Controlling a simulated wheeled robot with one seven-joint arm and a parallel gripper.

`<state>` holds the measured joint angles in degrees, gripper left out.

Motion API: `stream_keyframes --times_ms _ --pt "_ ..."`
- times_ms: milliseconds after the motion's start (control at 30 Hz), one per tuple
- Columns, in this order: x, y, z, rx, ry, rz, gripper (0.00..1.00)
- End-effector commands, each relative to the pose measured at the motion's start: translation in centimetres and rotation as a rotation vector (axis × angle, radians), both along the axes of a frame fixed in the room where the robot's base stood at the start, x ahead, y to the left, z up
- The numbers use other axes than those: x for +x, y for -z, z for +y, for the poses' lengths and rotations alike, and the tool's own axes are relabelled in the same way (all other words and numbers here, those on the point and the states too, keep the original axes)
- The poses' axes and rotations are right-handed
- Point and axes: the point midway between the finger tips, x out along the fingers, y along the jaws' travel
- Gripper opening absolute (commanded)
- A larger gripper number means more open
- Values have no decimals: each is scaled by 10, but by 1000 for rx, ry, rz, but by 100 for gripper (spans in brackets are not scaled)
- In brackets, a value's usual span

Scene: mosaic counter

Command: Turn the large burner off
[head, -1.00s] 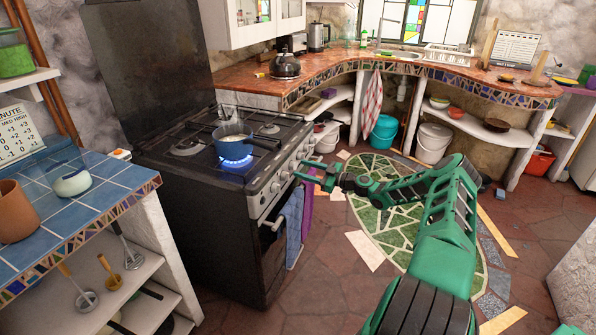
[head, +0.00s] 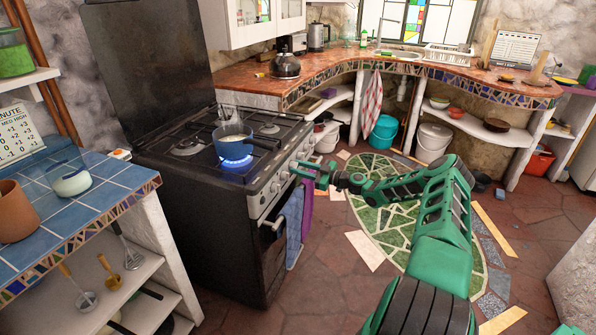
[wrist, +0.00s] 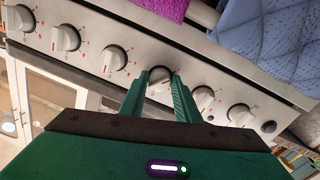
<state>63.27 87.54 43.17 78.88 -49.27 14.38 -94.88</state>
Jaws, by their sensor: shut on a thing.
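The black stove (head: 205,225) stands left of centre. A blue flame (head: 236,163) burns under a blue pot (head: 232,141) on the front burner. My gripper (head: 297,167) is at the stove's silver front panel (head: 268,193). In the wrist view, my gripper (wrist: 161,82) has its green fingers on either side of one white knob (wrist: 159,88) and is shut on it. Several other knobs (wrist: 114,58) with red marks line the panel (wrist: 135,45) on both sides. The fingers partly hide the held knob, so its exact angle is hard to tell.
A blue towel (head: 292,225) and a purple cloth (head: 307,205) hang at the stove front beneath my gripper. A kettle (head: 285,65) stands on the curved counter behind. The blue-tiled counter (head: 115,185) is at left. The floor right of the stove is mostly open, with a green mosaic.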

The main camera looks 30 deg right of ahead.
Motion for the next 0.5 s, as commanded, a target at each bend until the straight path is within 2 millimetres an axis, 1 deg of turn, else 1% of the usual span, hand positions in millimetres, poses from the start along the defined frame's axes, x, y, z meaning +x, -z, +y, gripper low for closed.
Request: stream_keyframes --times_ms 267,500 --pt "0 0 1 88 -2 70 7" --pt "0 -1 1 245 -2 193 7"
